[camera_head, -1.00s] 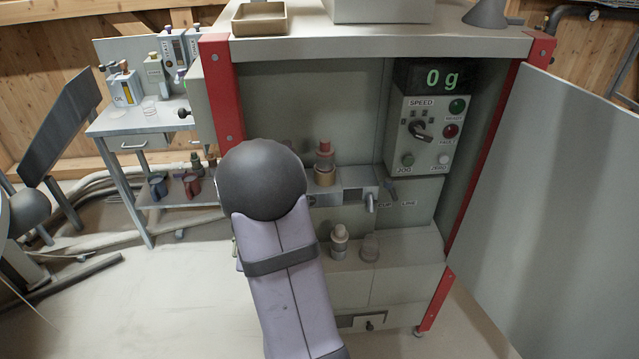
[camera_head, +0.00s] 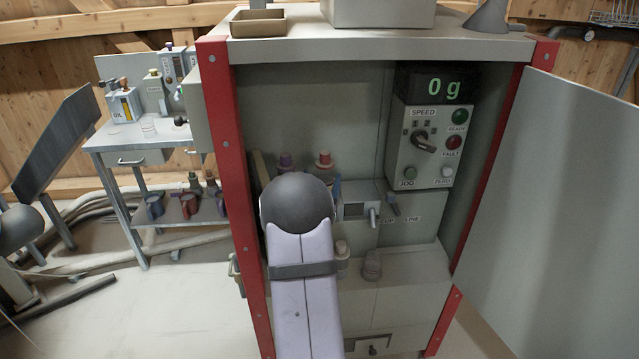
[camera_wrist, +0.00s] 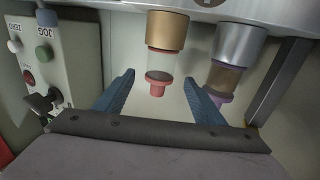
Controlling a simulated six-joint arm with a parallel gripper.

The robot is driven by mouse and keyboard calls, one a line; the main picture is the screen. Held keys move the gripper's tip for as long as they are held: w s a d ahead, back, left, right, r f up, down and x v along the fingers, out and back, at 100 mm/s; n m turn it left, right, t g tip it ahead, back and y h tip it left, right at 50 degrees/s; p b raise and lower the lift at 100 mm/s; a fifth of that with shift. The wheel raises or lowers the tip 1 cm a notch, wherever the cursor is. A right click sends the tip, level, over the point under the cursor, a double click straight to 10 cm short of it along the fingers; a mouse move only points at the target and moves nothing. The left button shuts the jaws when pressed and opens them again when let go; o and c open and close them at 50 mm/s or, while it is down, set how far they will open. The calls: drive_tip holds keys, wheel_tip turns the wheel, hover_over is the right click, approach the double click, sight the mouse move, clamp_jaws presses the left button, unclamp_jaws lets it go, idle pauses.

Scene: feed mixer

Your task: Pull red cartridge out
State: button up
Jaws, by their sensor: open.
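The red cartridge (camera_wrist: 158,84) shows in the wrist view with a red cap, a clear body and a dark band. It sits in a gold collar (camera_wrist: 167,32). My gripper (camera_wrist: 159,80) is open, with one blue finger on each side of the cartridge's cap end and visible gaps to both. In the head view the red cartridge (camera_head: 325,160) stands upright, its lower part hidden by my arm.
A purple cartridge (camera_wrist: 222,84) in a silver collar (camera_wrist: 234,44) is close beside the right finger. The control box (camera_head: 423,140) is right of the cartridges. Red cabinet posts (camera_head: 225,140) and an open door (camera_head: 560,200) flank the bay.

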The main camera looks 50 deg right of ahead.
sight(325, 153)
drive_tip(key=shift+p+x, duration=0.55)
drive_tip(key=shift+x, duration=2.8)
drive_tip(key=c, duration=1.3)
drive_tip(key=shift+o, duration=0.2)
drive_tip(key=shift+r, duration=0.15)
drive_tip(key=shift+r+p, duration=0.4)
drive_tip(key=shift+r, duration=0.2)
drive_tip(key=shift+r, duration=0.4)
drive_tip(key=shift+r+p, duration=1.6)
drive_tip(key=shift+r, duration=0.7)
